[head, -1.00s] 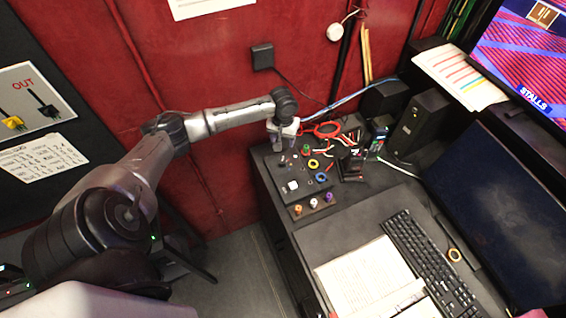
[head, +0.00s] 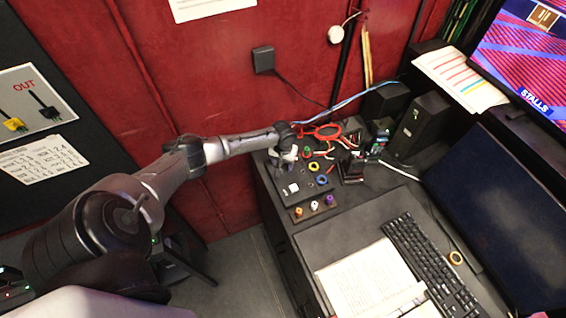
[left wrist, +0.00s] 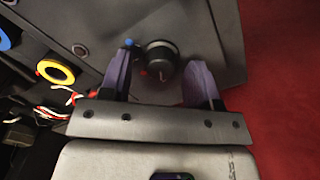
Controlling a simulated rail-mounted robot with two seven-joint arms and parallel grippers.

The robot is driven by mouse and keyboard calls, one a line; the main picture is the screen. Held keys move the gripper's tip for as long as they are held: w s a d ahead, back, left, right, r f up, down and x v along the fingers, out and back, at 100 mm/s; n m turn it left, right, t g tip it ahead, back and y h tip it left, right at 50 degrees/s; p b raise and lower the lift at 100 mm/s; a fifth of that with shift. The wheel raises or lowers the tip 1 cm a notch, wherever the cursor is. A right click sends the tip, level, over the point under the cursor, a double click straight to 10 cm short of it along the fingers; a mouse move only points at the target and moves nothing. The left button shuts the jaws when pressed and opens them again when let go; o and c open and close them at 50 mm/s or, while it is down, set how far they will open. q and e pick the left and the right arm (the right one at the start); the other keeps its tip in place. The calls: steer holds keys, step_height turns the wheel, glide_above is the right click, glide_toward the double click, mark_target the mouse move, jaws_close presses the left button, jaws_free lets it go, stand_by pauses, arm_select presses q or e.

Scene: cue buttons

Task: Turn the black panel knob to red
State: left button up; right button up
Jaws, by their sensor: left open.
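In the head view the left gripper (head: 287,156) is at the far left part of the black panel (head: 309,188) and hides the knob. My right gripper is not in view.
A white square button (head: 293,188), a yellow ring (head: 313,166) and a blue ring (head: 322,180) share the panel. Red glasses (head: 326,132) and cables lie behind. A keyboard (head: 428,270) and open notebook (head: 365,280) are nearer.

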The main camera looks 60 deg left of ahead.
arm_select(q)
steer(key=shift+f, duration=0.1)
steer(key=c, duration=0.9)
steer(key=shift+c, duration=0.2)
steer(key=shift+m, duration=0.4)
steer(key=shift+m+p, duration=0.6)
steer(key=shift+m, duration=2.9)
